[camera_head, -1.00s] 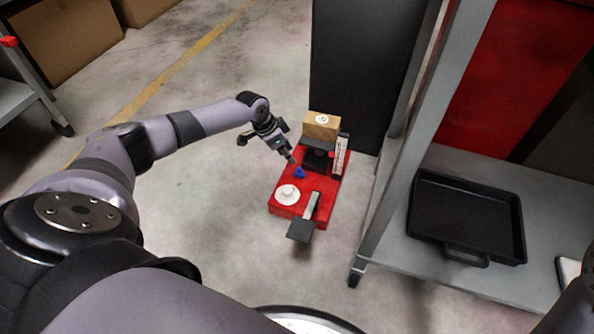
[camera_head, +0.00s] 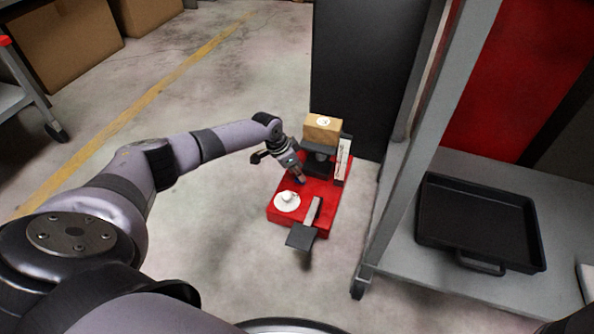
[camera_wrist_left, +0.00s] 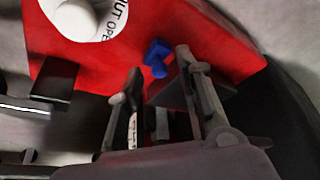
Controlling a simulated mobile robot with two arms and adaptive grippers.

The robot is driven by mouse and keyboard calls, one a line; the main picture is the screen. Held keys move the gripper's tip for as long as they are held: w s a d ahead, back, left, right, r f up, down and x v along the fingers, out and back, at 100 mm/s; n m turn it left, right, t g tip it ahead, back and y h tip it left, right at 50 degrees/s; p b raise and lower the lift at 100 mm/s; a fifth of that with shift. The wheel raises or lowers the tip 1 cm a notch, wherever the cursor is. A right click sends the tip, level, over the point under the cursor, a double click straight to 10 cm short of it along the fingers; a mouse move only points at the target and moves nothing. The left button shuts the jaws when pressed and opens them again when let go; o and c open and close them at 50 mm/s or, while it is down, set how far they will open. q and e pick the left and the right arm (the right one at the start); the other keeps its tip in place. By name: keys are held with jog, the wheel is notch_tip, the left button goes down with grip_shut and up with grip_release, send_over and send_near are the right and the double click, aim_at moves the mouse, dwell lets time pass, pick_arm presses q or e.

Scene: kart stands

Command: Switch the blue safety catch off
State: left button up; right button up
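The blue safety catch (camera_wrist_left: 157,58) sits on the red base (camera_head: 283,214) of the stand. In the left wrist view it shows beyond and between my left fingertips; whether they touch it I cannot tell. In the head view my left gripper (camera_head: 300,180) reaches down over the base and largely hides the catch. In the wrist view the left gripper (camera_wrist_left: 160,66) has its two fingers apart, with nothing held between them. My right gripper is not in view.
A white knob on a round plate (camera_head: 287,201) marked with lettering sits close by on the base. A pedal-like lever (camera_head: 302,236) projects at the front, and a cardboard box (camera_head: 322,127) stands behind. A grey shelf with a black tray (camera_head: 478,220) is at right.

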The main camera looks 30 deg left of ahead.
pick_arm(q)
grip_shut()
